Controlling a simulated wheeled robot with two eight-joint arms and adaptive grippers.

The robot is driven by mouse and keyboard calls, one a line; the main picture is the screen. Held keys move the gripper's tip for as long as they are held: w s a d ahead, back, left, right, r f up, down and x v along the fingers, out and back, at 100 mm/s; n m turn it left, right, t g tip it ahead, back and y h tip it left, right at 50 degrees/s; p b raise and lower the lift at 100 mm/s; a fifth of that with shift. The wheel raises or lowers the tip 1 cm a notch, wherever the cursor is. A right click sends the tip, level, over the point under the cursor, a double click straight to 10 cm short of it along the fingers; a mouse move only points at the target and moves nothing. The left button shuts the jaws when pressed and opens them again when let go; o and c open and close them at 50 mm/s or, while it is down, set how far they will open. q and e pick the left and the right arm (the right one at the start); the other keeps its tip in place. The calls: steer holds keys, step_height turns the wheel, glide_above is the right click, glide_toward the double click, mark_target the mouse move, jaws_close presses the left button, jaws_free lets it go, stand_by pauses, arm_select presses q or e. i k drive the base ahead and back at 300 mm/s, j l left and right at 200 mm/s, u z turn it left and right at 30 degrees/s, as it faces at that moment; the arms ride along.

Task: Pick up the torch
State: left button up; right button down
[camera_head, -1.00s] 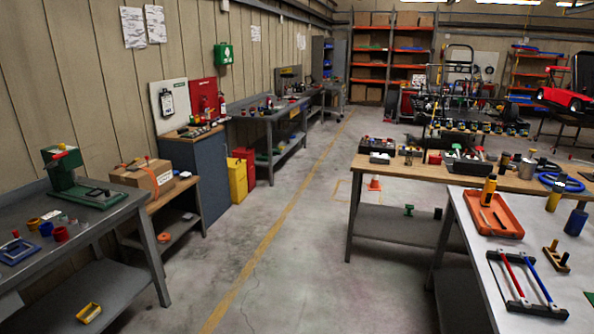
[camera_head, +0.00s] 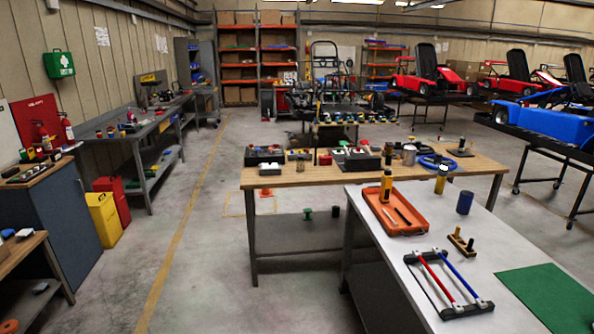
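A yellow upright cylinder with a dark top (camera_head: 386,187) stands at the back left of an orange tray (camera_head: 397,222) on the white-topped table at the right. A second yellow cylinder (camera_head: 441,180) stands near that table's back edge. Either may be the torch; I cannot tell which at this size. A dark blue cylinder (camera_head: 465,203) stands to the right of the tray. Neither of my grippers is in view.
The white-topped table (camera_head: 375,270) also holds a red-and-blue-barred frame (camera_head: 445,285) and a green mat (camera_head: 548,297). A wooden bench (camera_head: 300,178) stands behind it. Clear floor (camera_head: 205,260) lies to the left. Karts on stands (camera_head: 545,120) are at the right.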

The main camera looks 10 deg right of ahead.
mark_target(443, 172)
steer(key=i+z, duration=0.2)
steer(key=i, duration=0.25)
steer(key=i+j+z, duration=0.15)
steer(key=i, duration=0.25)
steer(key=i+z, duration=0.2)
steer(key=i, duration=0.2)
steer(key=i+j+z, duration=0.2)
steer(key=i, duration=0.2)
steer(key=i+j+z, duration=0.15)
steer(key=i+z, duration=0.2)
steer(key=z, duration=0.15)
steer(key=i+j+z, duration=0.3)
steer(key=z, duration=0.2)
steer(key=i+j+z, duration=0.25)
steer(key=j+z, duration=0.25)
steer(key=i+j+z, duration=0.2)
steer(key=j+z, duration=0.15)
steer(key=z, duration=0.15)
steer(key=j+z, duration=0.45)
steer(key=i+j+z, duration=0.15)
steer(key=j, duration=0.2)
steer(key=j+z, duration=0.1)
steer(key=j, duration=0.2)
steer(key=i+j+z, duration=0.15)
steer(key=j, duration=0.2)
